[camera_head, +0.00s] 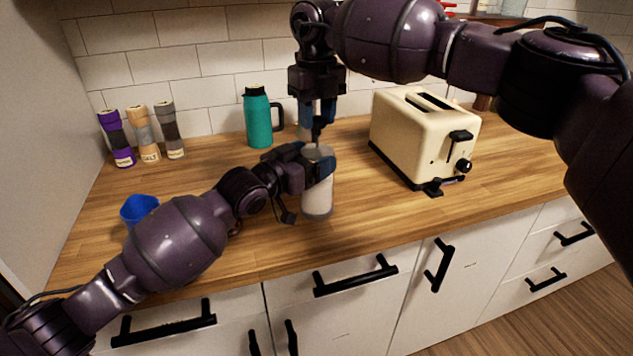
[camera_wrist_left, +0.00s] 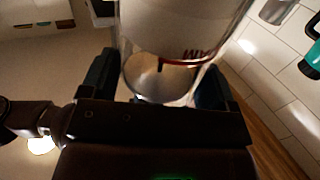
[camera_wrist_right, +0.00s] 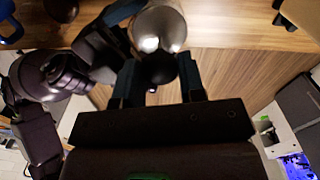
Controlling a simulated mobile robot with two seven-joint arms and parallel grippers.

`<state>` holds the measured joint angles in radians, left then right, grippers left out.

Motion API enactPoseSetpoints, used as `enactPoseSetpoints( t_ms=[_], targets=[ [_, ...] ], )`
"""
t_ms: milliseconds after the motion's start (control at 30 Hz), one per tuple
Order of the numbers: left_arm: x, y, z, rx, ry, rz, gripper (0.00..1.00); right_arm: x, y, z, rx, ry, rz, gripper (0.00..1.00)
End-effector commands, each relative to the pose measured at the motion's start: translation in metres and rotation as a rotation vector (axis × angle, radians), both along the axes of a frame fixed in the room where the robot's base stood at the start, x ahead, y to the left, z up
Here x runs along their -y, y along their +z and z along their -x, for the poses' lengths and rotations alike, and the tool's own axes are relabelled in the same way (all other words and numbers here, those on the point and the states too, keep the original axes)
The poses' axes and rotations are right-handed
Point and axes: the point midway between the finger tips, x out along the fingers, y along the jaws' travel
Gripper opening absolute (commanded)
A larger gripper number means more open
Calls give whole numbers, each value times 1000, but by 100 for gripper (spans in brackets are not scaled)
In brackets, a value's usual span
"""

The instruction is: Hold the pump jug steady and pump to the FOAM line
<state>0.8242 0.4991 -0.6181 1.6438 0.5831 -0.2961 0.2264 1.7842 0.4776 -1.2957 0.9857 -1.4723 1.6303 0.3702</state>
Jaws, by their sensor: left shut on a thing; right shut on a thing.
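The pump jug (camera_head: 317,203) is a pale, clear-walled cylinder standing upright on the wooden counter. My left gripper (camera_head: 318,166) is shut around its upper body from the left. In the left wrist view the jug wall (camera_wrist_left: 180,30) sits between both fingers; a dark red line and upside-down, partly cut-off lettering show, with pale contents behind. My right gripper (camera_head: 317,113) is above the jug, pointing down, shut on the dark pump knob (camera_wrist_right: 155,68). The metallic lid (camera_wrist_right: 160,27) shows just past the knob. The fill level against the line is unclear.
A cream toaster (camera_head: 420,135) stands to the right. A teal flask (camera_head: 258,118) stands behind left, and several spice jars (camera_head: 143,134) are at the far left. A blue cup (camera_head: 138,208) is partly behind my left arm. The counter's front edge is close to the jug.

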Motion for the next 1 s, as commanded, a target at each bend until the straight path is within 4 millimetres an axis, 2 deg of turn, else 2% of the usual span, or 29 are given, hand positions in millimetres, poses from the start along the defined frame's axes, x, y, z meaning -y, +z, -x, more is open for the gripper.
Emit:
enactPoseSetpoints(
  t_ms=[33,300,567,1000],
  targets=[
    [0,-2,0,-2,0,-2,43,3,7,-3,9,-7,0,14],
    [-1,-2,0,-4,1,-2,43,2,27,-2,8,-7,-1,14],
    [-1,-2,0,-4,0,-1,43,3,16,-2,5,-7,1,14],
    [0,-2,1,-3,-1,0,43,3,-18,-2,2,-7,4,14]
  ],
)
